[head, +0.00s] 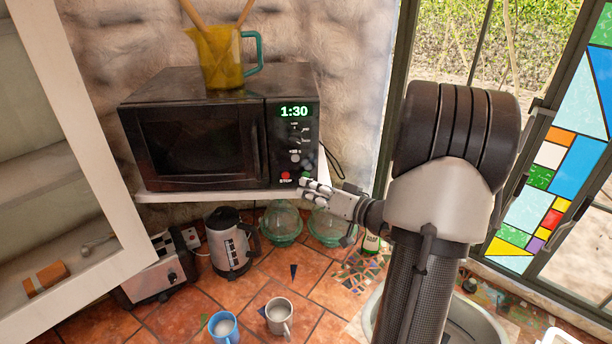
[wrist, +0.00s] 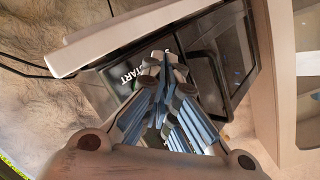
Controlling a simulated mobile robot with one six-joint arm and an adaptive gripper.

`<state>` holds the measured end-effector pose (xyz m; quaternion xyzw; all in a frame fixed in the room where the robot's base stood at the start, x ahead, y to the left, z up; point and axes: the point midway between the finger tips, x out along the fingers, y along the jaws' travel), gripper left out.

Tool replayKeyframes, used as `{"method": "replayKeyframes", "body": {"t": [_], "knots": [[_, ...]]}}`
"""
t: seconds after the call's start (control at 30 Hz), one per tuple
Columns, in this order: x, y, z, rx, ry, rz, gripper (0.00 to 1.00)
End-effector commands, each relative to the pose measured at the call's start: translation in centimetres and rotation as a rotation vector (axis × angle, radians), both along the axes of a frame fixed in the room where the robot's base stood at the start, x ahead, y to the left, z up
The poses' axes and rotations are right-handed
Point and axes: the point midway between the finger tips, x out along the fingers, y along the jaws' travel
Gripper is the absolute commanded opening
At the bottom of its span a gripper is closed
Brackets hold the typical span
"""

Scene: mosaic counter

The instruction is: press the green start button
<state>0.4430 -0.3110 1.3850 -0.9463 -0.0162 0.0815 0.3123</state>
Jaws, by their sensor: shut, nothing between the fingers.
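The black microwave (head: 195,145) stands on a white shelf, its display (head: 294,111) reading 1:30 in green. A red stop button (head: 285,176) shows low on its control panel. My gripper (head: 308,187) is shut and empty, its fingertips at the panel's lower right corner, just right of the stop button. In the wrist view the shut fingertips (wrist: 162,60) overlap the panel beside the START label (wrist: 130,75). The green start button itself is hidden, apparently behind the fingertips. I cannot tell whether they touch it.
A yellow jug (head: 222,60) with wooden utensils stands on the microwave. Below are a kettle (head: 232,246), green glass bowls (head: 281,224), a toaster (head: 158,275) and mugs (head: 280,317). A window is at right.

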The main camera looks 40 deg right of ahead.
Motion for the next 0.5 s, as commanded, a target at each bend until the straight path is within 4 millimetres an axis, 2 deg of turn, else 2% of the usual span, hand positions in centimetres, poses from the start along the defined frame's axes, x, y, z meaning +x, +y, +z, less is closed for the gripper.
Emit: {"method": "replayKeyframes", "body": {"t": [0.5], "knots": [[0.68,-0.55,0.01,0.000,0.000,0.000,0.00]]}}
